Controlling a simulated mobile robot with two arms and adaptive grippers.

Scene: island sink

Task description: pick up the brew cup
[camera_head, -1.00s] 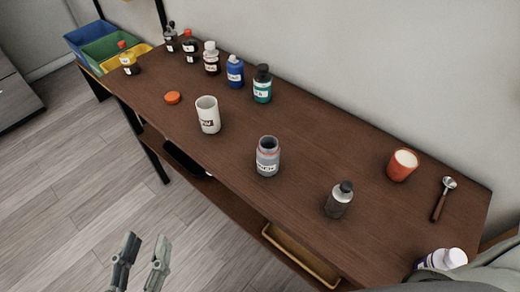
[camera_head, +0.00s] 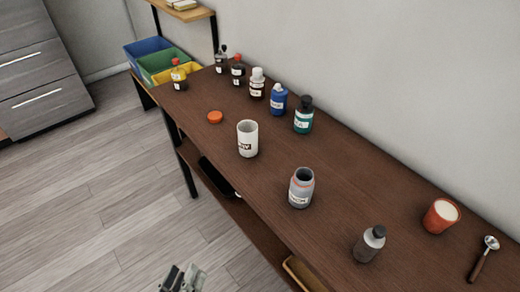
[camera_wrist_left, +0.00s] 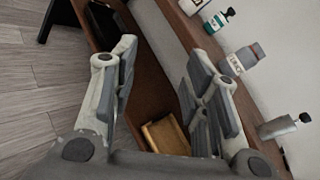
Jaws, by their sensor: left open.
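My left gripper (camera_head: 182,277) is at the bottom edge of that view, low in front of the table and well apart from the cup. In the left wrist view my left gripper (camera_wrist_left: 162,60) is open, with nothing between its fingers. A pale labelled thing at the top of that view is cut off, and I cannot tell if it is the cup. My right gripper is not in view.
Near the cup are an orange lid (camera_head: 215,117) and a grey labelled jar (camera_head: 301,188). Several bottles, including a teal one (camera_head: 303,118), line the back. A grey bottle (camera_head: 369,245), red cup (camera_head: 440,216) and spoon (camera_head: 483,260) stand or lie right. The table's front edge (camera_head: 225,190) faces me.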

